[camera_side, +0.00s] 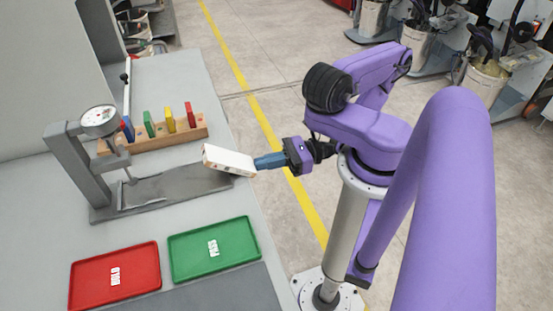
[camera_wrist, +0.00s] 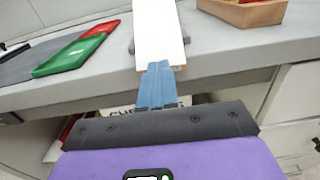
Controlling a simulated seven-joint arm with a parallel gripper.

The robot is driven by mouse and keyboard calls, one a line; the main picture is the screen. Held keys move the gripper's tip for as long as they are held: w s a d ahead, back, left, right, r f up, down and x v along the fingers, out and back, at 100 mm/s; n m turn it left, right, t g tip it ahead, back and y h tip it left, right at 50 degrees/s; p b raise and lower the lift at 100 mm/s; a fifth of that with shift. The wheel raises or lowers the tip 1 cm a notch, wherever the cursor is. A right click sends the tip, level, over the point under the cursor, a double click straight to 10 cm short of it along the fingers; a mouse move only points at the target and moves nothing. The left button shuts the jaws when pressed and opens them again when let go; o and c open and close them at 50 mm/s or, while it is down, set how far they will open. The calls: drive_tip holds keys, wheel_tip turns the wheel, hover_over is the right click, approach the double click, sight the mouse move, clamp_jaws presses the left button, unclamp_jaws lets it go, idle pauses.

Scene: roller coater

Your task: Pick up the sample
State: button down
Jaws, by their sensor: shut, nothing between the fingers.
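A white panel (camera_side: 229,160), likely the sample, lies at the right end of the gauge's grey base, near the bench edge. It also shows in the wrist view (camera_wrist: 158,32), running straight out beyond my fingertips. My gripper (camera_side: 257,163) comes in from the right, its blue fingers closed together. In the wrist view the fingertips (camera_wrist: 160,66) meet or overlap the panel's near end. I cannot tell whether they touch it. The panel's underside and what supports it are hidden.
The dial gauge stand (camera_side: 90,160) is left of the panel. A wooden rack (camera_side: 180,137) with several coloured plates stands behind. A red HOLD tray (camera_side: 85,270) and a green PASS tray (camera_side: 190,265) lie in front. The floor right of the bench is clear up to my base.

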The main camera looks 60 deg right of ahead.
drive_tip(key=shift+s+d, duration=0.1)
drive_tip(key=v, duration=1.2)
drive_tip(key=shift+s+d, duration=0.25)
drive_tip(key=shift+s, duration=0.05)
drive_tip(key=c, duration=1.7)
unclamp_jaws()
drive_tip(key=shift+s+d, duration=0.2)
drive_tip(key=shift+s, duration=0.05)
drive_tip(key=shift+c, duration=0.2)
drive_tip(key=o, duration=0.5)
drive_tip(key=shift+s+d, duration=0.1)
drive_tip(key=o, duration=1.1)
